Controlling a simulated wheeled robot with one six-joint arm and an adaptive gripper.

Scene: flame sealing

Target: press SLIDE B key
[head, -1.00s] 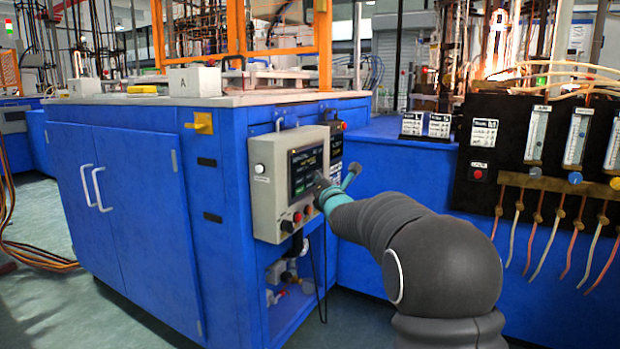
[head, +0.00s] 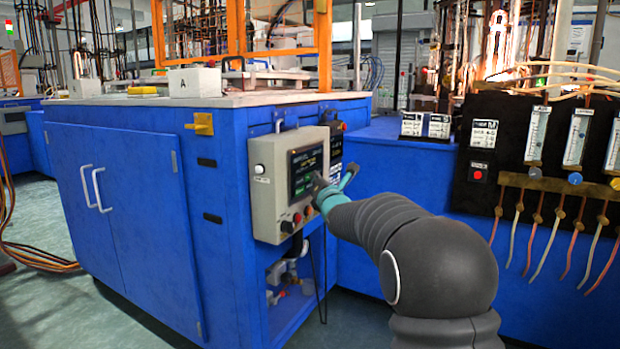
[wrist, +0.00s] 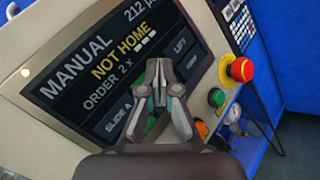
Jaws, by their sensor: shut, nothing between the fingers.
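The control panel's touch screen (wrist: 105,70) fills the upper left of the wrist view, tilted, and reads MANUAL, NOT HOME and ORDER 2 x. The SLIDE A key (wrist: 119,116) shows left of my fingers, and the LIFT key (wrist: 181,47) shows to their upper right. No SLIDE B label is readable; my fingers cover the area between these keys, where a green patch (wrist: 150,124) shows beside them. My gripper (wrist: 160,75) is shut and empty, its tips over the screen. In the head view, my gripper (head: 318,183) is at the screen's lower right. Contact cannot be told.
A red emergency button (wrist: 240,69) on a yellow collar and a green button (wrist: 217,97) sit right of the screen. The grey panel box (head: 265,205) is mounted on a blue cabinet (head: 130,200). A black flowmeter board (head: 510,130) stands at the right.

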